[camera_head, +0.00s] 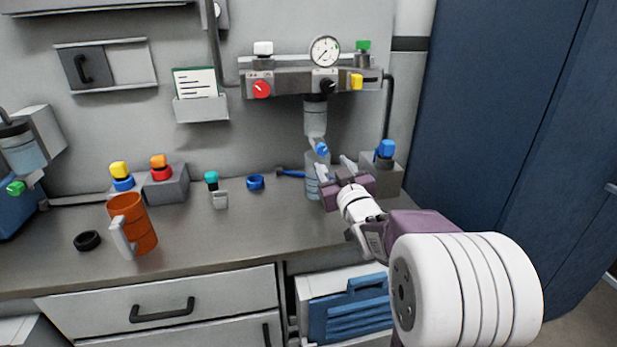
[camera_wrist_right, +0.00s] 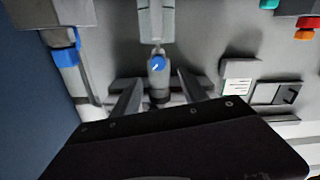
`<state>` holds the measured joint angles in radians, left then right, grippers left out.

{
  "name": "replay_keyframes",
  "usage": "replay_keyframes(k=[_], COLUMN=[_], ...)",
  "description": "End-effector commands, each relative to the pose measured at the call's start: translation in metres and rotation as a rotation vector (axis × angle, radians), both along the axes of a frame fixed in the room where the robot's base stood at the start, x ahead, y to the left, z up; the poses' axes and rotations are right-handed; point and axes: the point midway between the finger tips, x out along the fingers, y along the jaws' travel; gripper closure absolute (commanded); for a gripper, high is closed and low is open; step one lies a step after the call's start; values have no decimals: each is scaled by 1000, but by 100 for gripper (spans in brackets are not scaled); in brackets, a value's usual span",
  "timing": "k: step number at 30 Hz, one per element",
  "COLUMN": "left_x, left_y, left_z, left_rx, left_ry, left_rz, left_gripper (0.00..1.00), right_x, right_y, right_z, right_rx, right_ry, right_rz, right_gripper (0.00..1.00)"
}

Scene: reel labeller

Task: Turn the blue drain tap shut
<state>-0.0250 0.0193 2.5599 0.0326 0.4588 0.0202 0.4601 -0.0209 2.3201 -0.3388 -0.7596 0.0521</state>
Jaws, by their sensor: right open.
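The blue drain tap (camera_head: 322,149) is a small round blue knob with a white mark, low on the grey filter column (camera_head: 316,118) under the wall manifold. It also shows in the right wrist view (camera_wrist_right: 157,63), ahead of and between the fingers. My right gripper (camera_head: 335,169) is open and empty, its fingers pointing at the tap from just in front and below. In the right wrist view the open fingers (camera_wrist_right: 160,90) appear apart from the knob. My left gripper is not in view.
The manifold (camera_head: 296,80) carries a gauge (camera_head: 325,51), a red knob (camera_head: 261,89) and a yellow tap (camera_head: 356,82). A blue-capped block (camera_head: 385,150) stands close right of my gripper. An orange mug (camera_head: 131,224) stands at left. The bench front centre is clear.

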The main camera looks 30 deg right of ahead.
Motion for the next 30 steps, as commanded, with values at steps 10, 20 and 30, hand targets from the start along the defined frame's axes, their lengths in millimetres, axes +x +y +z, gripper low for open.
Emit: replay_keyframes(k=[10,20,30], left_x=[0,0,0], left_y=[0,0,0], left_z=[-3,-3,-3], left_rx=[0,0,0], left_ry=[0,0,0], left_rz=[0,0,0], left_gripper=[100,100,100], right_x=[23,80,87], right_y=[-8,-22,-24], right_z=[-4,-3,-3], right_rx=[2,1,1], right_ry=[4,3,1], right_rz=[-6,-7,-6], right_gripper=[49,49,49])
